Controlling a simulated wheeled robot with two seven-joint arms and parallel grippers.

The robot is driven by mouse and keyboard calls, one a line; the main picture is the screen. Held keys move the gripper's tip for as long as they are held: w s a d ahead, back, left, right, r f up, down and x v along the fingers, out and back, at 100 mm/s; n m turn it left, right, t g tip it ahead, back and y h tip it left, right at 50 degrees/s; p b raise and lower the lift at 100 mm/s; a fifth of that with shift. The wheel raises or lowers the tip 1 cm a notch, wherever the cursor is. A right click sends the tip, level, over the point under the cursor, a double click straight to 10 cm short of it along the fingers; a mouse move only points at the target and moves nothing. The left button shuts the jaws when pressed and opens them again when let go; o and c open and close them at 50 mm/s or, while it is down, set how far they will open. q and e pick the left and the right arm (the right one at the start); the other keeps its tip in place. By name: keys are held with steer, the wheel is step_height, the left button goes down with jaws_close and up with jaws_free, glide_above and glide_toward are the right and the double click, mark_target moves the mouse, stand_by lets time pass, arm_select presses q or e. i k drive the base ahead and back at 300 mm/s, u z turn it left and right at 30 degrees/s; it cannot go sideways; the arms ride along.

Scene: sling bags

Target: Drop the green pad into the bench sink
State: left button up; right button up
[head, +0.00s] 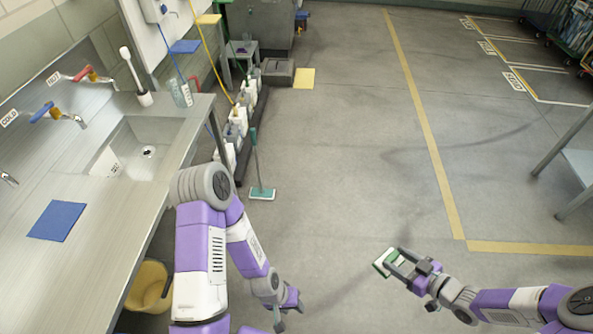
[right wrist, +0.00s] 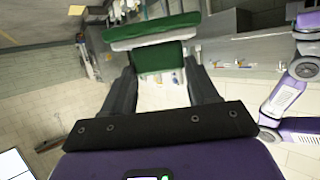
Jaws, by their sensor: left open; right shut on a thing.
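The green pad (head: 380,268) has a white layer and is held in my right gripper (head: 396,262), out over the open floor at the lower right of the head view. In the right wrist view the green pad (right wrist: 157,57) sits between the two fingers (right wrist: 160,75), which are shut on it. The bench sink (head: 125,160) is a steel basin with a drain, set in the bench at the left, well away from the pad. My left gripper (head: 288,304) is open and low beside the bench; its fingers show small.
A blue cloth (head: 57,221) lies on the bench top (head: 100,240). Taps, a white brush (head: 140,90) and a spray bottle (head: 181,93) stand around the sink. A yellow bucket (head: 148,285) is under the bench. The middle floor is clear.

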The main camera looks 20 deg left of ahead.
mark_target(151, 178)
steer(key=i, duration=1.95)
steer(key=u, duration=3.3)
steer(key=i, duration=1)
